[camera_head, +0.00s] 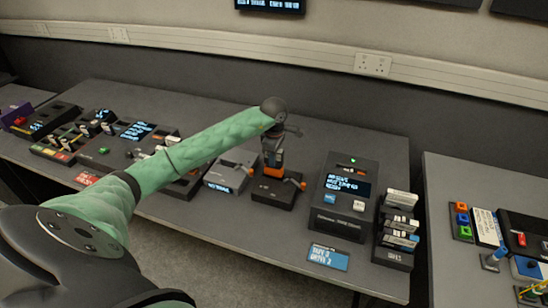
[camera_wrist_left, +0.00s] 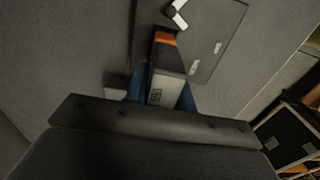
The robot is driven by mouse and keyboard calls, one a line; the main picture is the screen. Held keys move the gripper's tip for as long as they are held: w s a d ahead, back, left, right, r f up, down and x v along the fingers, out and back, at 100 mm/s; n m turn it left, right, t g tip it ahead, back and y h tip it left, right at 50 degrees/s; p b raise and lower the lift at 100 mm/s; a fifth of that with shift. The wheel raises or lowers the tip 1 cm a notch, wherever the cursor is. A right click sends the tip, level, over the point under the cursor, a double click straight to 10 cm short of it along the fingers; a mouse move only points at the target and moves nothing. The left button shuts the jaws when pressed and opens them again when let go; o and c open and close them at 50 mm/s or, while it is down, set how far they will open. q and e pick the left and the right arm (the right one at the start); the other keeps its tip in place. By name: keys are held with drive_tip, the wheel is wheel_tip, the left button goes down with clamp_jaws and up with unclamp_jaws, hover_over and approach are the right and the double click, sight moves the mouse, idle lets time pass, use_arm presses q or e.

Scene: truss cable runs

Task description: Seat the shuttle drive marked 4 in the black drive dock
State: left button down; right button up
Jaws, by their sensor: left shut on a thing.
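My left gripper (camera_head: 272,150) points down over the black drive dock (camera_head: 268,195) in the middle of the table, which has an orange lever at its right. The gripper is shut on a shuttle drive (camera_wrist_left: 167,75), dark with an orange end and a pale label. The label's mark is too small to read. In the wrist view the drive sits between the blue fingertips (camera_wrist_left: 163,93), its orange end over the dock's dark top (camera_wrist_left: 205,55). I cannot tell whether it is in the slot or just above it. My right gripper is not in view.
A grey dock (camera_head: 232,173) stands just left of the black one. To the right are a black console with a screen (camera_head: 345,184), a rack of several drives (camera_head: 397,240) and a blue-lit card (camera_head: 328,257). More devices fill the left table. A gap separates the right table.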

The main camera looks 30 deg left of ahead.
use_arm(q)
drive_tip(key=shift+b, duration=0.85)
idle(1.2)
drive_tip(key=shift+f+b, duration=2.15)
drive_tip(key=shift+b, duration=0.45)
idle(2.1)
idle(0.3)
drive_tip(key=c, duration=0.8)
unclamp_jaws()
drive_tip(key=shift+o, duration=0.2)
